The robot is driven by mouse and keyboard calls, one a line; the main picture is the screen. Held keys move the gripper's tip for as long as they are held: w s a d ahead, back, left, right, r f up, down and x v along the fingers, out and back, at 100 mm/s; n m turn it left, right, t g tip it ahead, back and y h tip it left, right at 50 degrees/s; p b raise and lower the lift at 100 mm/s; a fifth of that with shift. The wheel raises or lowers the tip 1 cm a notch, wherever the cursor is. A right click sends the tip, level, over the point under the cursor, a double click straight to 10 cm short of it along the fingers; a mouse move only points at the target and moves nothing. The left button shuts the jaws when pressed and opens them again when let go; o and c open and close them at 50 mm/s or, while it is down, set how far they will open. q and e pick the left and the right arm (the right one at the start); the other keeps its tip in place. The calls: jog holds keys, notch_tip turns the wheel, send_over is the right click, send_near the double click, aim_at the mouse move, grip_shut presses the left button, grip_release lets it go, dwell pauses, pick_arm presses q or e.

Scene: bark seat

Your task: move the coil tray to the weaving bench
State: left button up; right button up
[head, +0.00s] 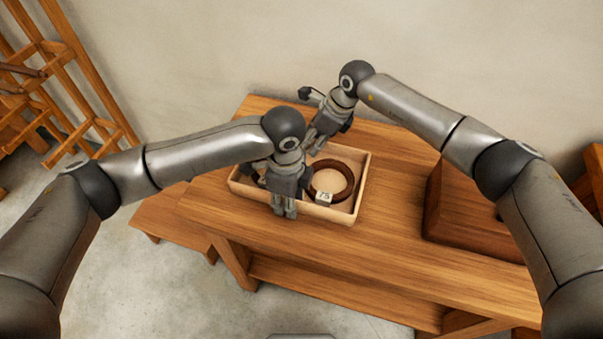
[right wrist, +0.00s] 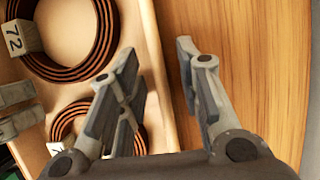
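The coil tray (head: 335,217), a shallow pale wooden tray, lies flat on a wooden table. A dark brown coil (head: 349,190) with a white number tag lies in its right part. The right wrist view shows two tagged coils, one upper left (right wrist: 112,40) and one lower (right wrist: 62,128), partly hidden by a finger. My right gripper (head: 312,150) is at the tray's far side. Its fingers (right wrist: 160,90) are apart, on either side of the tray wall (right wrist: 152,60). My left gripper (head: 285,212) points down at the near wall, fingers close together; their grip on the wall is unclear.
The table (head: 400,255) is clear between the tray and a brown wooden box (head: 470,220) at its right. A lower wooden bench (head: 165,222) stands at the left. A wooden frame (head: 75,75) stands at the far left. A plain wall (head: 230,50) is behind.

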pick_arm(q)
grip_shut()
pick_arm(e)
grip_shut()
pick_arm(q)
jog(key=shift+r, duration=0.15)
pick_arm(e)
jog(key=shift+r, duration=0.2)
